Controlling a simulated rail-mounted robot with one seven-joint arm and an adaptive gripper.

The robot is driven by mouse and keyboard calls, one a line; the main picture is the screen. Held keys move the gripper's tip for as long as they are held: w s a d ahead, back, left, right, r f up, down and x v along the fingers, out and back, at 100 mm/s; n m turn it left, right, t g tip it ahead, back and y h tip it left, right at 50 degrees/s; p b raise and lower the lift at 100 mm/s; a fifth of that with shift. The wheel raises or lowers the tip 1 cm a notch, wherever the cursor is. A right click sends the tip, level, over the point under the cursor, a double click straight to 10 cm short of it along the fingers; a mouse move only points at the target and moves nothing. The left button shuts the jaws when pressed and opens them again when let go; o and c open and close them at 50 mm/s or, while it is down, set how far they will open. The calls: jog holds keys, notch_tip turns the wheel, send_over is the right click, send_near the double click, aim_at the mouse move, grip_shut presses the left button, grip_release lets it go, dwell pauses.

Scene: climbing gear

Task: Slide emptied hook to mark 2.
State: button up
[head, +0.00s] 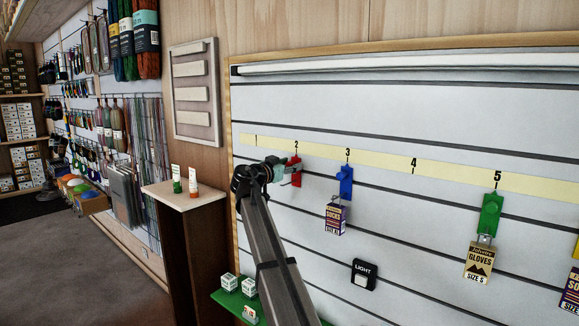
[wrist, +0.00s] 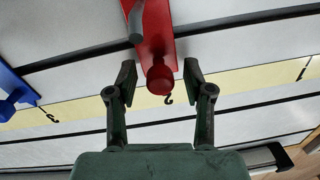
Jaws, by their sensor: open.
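The red hook (head: 296,172) hangs on the slatted wall right below mark 2 (head: 296,145), with no package on it. In the wrist view the red hook (wrist: 158,35) shows its grey peg and a round knob, with the numeral 2 (wrist: 169,99) just beyond the knob. My gripper (head: 284,169) is at the red hook. In the wrist view my gripper (wrist: 160,76) is open, one finger on each side of the knob, with visible gaps on both sides.
A blue hook (head: 346,182) with a socks package (head: 335,217) hangs below mark 3. A green hook (head: 490,214) with gloves (head: 480,262) hangs below mark 5. A light switch (head: 364,274) is lower down. The strip near mark 4 (head: 413,163) is free.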

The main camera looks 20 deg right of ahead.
jog(key=v, duration=1.2)
